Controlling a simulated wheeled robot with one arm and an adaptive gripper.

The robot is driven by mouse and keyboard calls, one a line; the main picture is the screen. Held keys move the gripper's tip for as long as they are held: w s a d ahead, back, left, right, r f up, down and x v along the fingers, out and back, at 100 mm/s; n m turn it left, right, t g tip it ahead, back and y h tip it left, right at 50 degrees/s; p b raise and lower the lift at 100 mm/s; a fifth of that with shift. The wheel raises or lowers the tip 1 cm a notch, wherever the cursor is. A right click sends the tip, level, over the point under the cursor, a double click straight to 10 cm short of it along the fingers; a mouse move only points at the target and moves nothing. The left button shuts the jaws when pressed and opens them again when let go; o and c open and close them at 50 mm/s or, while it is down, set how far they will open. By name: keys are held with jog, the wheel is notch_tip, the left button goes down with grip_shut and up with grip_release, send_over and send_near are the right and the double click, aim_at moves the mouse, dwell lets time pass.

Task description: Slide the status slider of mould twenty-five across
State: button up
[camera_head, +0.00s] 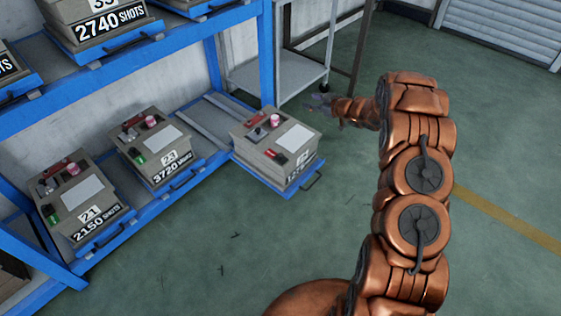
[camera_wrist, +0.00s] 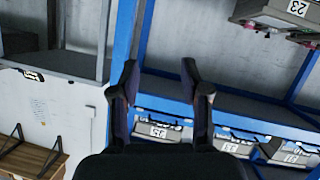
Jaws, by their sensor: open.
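The mould on the pulled-out blue tray at the lower shelf's right end (camera_head: 262,143) is a grey-beige box. Its number plate is hard to read but fits 25, beside moulds 21 and 23. A small red slider piece (camera_head: 277,155) shows on its near side, and a red piece and a pink cylinder are on top. My gripper (camera_head: 318,103) is small in the head view, right of and beyond this mould, apart from it. In the wrist view my gripper (camera_wrist: 160,82) is open and empty, its two fingers spread. I cannot make out mould 25 in the wrist view.
Mould 23 (camera_head: 157,148) and mould 21 (camera_head: 80,198), each with a green piece, sit left on the lower shelf. Upper-shelf moulds and blue posts (camera_head: 267,55) stand above. A grey side table (camera_head: 277,76) stands behind. Floor at the front is clear.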

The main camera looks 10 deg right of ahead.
jog(key=s+a+f+n+g+y+b, duration=0.1)
jog(key=s+a+f+y+b, duration=0.15)
jog(key=f, duration=0.35)
jog(key=s+a+f+n+y+b, duration=0.1)
jog(key=s+a+f+y+b, duration=0.15)
jog(key=f, duration=0.35)
jog(key=n+g+y+b, duration=0.1)
jog(key=g+y+b, duration=0.1)
jog(key=y, duration=0.2)
send_near(280, 154)
jog(key=x, duration=0.2)
jog(key=shift+w+a+f, duration=0.2)
jog(key=shift+a+f, duration=0.05)
jog(key=shift+a, duration=0.25)
jog(key=shift+b+x, duration=0.8)
jog(key=shift+x, duration=2.55)
jog(key=shift+r, duration=0.2)
jog(key=shift+c, duration=0.4)
grip_shut()
